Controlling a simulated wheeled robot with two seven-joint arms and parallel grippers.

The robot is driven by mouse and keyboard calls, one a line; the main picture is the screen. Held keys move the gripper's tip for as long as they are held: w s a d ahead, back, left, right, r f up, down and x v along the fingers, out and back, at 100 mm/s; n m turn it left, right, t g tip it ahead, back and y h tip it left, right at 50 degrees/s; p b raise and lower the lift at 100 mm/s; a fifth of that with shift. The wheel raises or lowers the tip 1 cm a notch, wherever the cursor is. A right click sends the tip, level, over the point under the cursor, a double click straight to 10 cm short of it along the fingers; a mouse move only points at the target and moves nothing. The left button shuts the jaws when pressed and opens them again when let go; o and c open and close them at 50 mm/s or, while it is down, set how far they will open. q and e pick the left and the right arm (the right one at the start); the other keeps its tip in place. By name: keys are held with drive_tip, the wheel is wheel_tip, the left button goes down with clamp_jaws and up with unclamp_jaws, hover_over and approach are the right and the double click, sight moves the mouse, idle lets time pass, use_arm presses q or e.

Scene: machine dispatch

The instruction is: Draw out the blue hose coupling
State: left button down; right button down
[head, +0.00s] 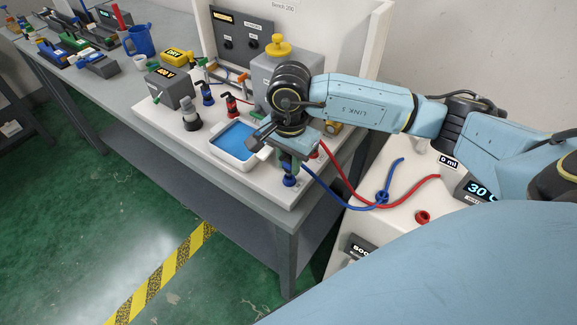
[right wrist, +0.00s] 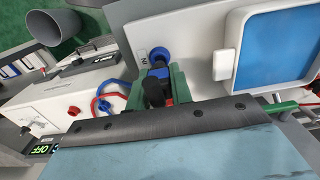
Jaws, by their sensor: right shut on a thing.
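My right gripper (head: 287,166) is at the front right corner of the white bench plate, its jaws pointing down. Its green fingers (right wrist: 158,84) are shut on the blue hose coupling (head: 290,181), which shows as a blue round part between and just beyond them in the right wrist view (right wrist: 157,54). The coupling is at the plate beside a small label. The fingers hide part of it, so I cannot tell how deep it sits. A blue hose (head: 335,196) runs from there to the right. My left gripper is not in view.
A white tray of blue liquid (head: 237,138) stands close left of the gripper. A red hose (head: 341,178) runs just to the right, crossing towards the white machine (head: 400,228). Red and blue fittings, a grey box (head: 170,86) and a yellow knob (head: 279,46) stand behind.

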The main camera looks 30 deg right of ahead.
drive_tip(key=shift+r+p, duration=1)
drive_tip(key=shift+r, duration=0.9)
drive_tip(key=shift+r+p, duration=0.75)
drive_tip(key=shift+r, duration=0.55)
drive_tip(key=shift+f, duration=0.1)
